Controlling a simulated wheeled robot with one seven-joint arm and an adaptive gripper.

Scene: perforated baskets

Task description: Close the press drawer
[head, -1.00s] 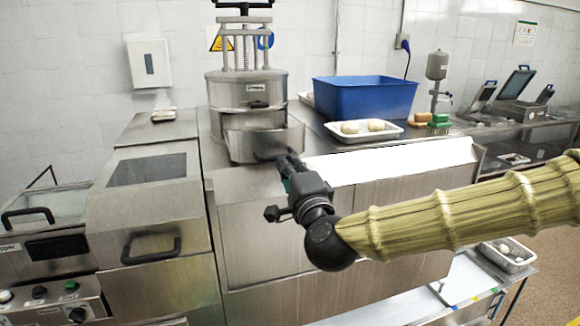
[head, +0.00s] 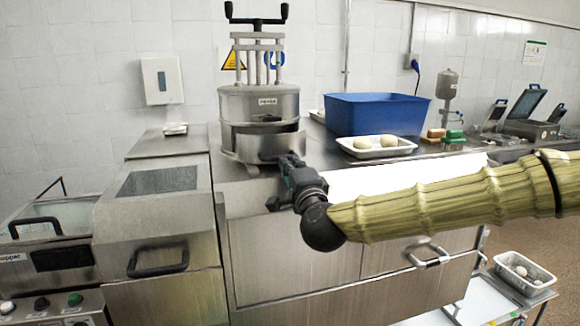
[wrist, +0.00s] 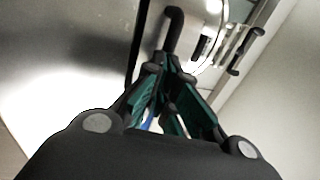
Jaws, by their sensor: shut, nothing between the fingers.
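The metal press (head: 258,104) stands on the counter in the head view. Its curved drawer (head: 262,146) sticks out a little below the drum, with a dark gap showing at its right side. My gripper (head: 289,160) is shut and empty, with its tips at the drawer's right front; I cannot tell whether they touch it. In the wrist view my closed gripper fingers (wrist: 163,62) point at a black handle (wrist: 173,28) beside shiny metal. The drawer's handle is hidden behind my gripper in the head view.
A blue bin (head: 375,115) and a white tray (head: 375,147) with dough balls stand right of the press. A lidded machine (head: 155,215) is at the left. My arm spans the counter's front right. The counter front (head: 285,262) lies below.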

